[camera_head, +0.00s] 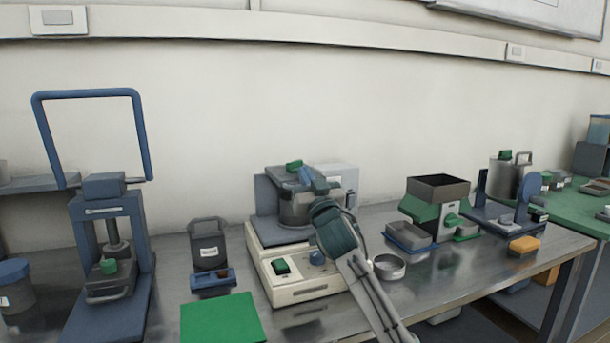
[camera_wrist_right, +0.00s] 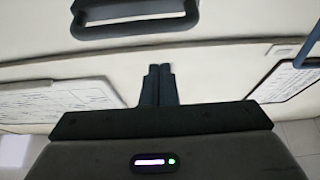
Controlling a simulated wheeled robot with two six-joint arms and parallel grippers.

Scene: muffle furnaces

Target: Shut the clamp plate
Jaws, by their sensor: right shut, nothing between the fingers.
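A cream machine (camera_head: 300,288) with a green switch and a blue knob stands mid-bench and carries a round grey vessel (camera_head: 294,210). Over the vessel is a dark blue-grey part with a green piece (camera_head: 293,165), which looks like the clamp plate; whether it is raised or flat I cannot tell. My right gripper (camera_head: 314,178) is at the right side of this part, partly covering it; contact cannot be told. In the right wrist view its fingers (camera_wrist_right: 158,72) are together and empty, with a dark handle (camera_wrist_right: 135,22) beyond them. My left gripper is out of view.
A blue press (camera_head: 105,215) with a tall looped bar stands at left. A dark canister (camera_head: 208,245) and a green mat (camera_head: 221,319) lie left of the machine. A metal dish (camera_head: 389,267) and a green hopper device (camera_head: 437,205) are to the right. The wall is behind.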

